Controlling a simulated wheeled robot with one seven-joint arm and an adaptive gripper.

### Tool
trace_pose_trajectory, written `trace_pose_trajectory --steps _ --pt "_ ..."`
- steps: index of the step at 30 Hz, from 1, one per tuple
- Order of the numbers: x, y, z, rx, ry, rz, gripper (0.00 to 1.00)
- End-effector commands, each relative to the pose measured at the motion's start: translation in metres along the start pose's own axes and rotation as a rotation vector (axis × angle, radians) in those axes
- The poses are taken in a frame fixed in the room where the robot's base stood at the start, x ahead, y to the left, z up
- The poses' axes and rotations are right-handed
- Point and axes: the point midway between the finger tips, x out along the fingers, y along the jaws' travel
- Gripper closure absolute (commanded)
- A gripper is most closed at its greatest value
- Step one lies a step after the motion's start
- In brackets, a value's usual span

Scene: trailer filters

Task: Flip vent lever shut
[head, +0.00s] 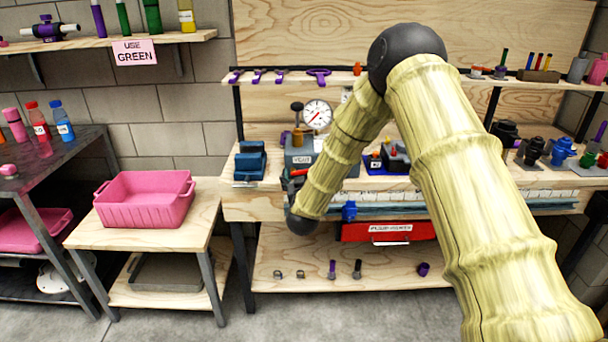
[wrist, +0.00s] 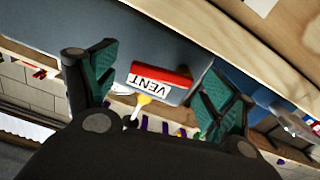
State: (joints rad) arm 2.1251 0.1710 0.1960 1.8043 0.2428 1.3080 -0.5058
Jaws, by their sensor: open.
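The vent lever shows as a red bar (wrist: 163,73) beside a white VENT label (wrist: 148,84) on a grey-blue housing (wrist: 165,35) in the wrist view. The label appears upside down there. My gripper (wrist: 160,60) is open, with its green-padded fingers on either side of the lever and label. I see no finger clearly touching the lever. In the head view the grey vent box (head: 303,158) stands on the bench below a round gauge (head: 317,114). A small red part (head: 299,172) shows at its front; my arm hides most of the gripper there.
The wooden bench (head: 252,205) also holds a blue vise (head: 250,161) left of the vent box. Blue and black fittings (head: 562,151) stand at the right. A yellow-tipped part (wrist: 144,100) lies near the label. A pink bin (head: 145,205) sits on a side table.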

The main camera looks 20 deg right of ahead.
Motion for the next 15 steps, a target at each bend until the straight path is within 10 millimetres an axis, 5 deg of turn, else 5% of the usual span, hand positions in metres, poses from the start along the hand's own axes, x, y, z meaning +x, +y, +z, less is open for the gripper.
trace_pose_trajectory --steps 10,15 --pt "0.0028 -0.002 -0.0007 0.0 0.001 -0.002 0.18" --pt "0.0027 -0.0025 -0.0008 0.0 0.001 -0.002 0.49"
